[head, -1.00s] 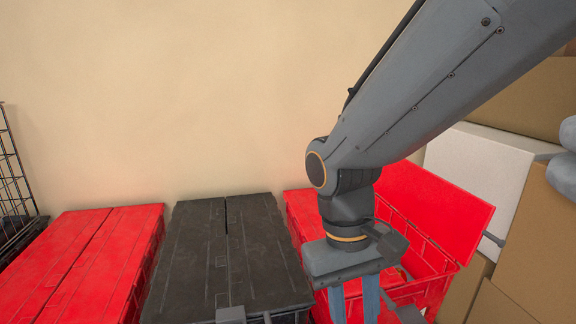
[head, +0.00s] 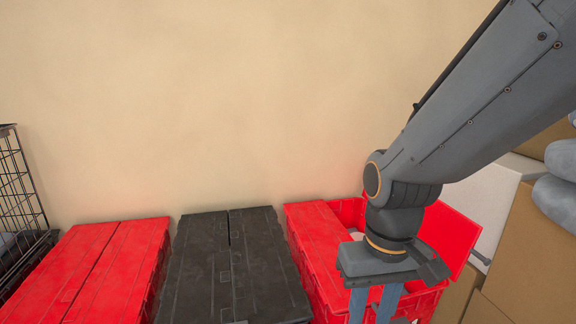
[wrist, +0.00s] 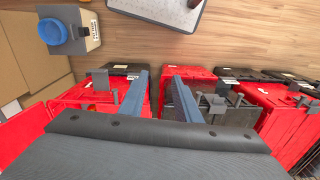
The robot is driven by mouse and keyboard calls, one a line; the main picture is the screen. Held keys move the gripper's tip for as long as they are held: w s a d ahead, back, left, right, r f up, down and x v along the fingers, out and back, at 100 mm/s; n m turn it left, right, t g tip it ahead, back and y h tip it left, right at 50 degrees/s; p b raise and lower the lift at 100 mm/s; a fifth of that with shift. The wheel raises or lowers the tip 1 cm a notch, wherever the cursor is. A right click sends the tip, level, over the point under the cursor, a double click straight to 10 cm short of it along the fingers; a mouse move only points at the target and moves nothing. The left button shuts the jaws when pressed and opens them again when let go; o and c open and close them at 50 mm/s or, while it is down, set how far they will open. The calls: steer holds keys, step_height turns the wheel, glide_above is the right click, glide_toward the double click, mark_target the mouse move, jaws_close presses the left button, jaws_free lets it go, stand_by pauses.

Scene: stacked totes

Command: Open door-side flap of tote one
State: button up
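Three lidded totes stand in a row in the head view: a red tote (head: 95,262) at left, a black tote (head: 225,265) in the middle, and a red tote (head: 318,240) at right. The left red and black totes have both flaps shut. The right red tote has its left flap lying flat and its right flap (head: 448,236) standing up, with its opening partly hidden by my arm. My gripper (head: 372,306) points down in front of the right red tote. Its fingers are apart and empty in the wrist view (wrist: 160,82). Which tote is number one cannot be told.
A black wire cage (head: 22,190) stands at far left. Cardboard boxes (head: 520,240) and a white box (head: 482,195) crowd the right.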

mark_target(340, 313)
steer(key=d+r+m+p, duration=0.1)
steer(key=d+r+p, duration=0.4)
steer(key=p, duration=0.4)
steer(key=shift+s+d+r+m, duration=0.25)
steer(key=shift+s+r+m, duration=0.05)
steer(key=shift+s+r, duration=0.05)
steer(key=shift+d, duration=0.15)
steer(key=c, duration=0.6)
steer(key=shift+f, duration=0.25)
jaws_close()
steer(key=w+a+f+n+t+h+b, duration=0.1)
steer(key=w+a+f+n+h+b, duration=0.1)
steer(key=w+f+n+h+b, duration=0.2)
steer(key=w+a+f+n+h+b, duration=0.2)
steer(key=w+f+n+h+b, duration=0.2)
steer(key=f+n, duration=0.5)
steer(key=w+a+f+n+t+h+b, duration=0.1)
steer(key=w+a+f+n+h+b, duration=0.2)
steer(key=w+f+n+b, duration=0.2)
steer(key=shift+w+f+n+t+h+b, duration=0.15)
steer(key=shift+w+f+n, duration=0.25)
steer(key=shift+f, duration=0.25)
steer(key=shift+w+f+n+t+h+b, duration=0.1)
steer(key=shift+w+f+n, duration=0.2)
steer(key=shift+f+n, duration=0.25)
steer(key=shift+w+f+n+t+h+b, duration=0.15)
steer(key=shift+w+f+n, duration=0.2)
steer(key=shift+f, duration=0.35)
steer(key=x, duration=1)
steer(key=shift+b, duration=0.45)
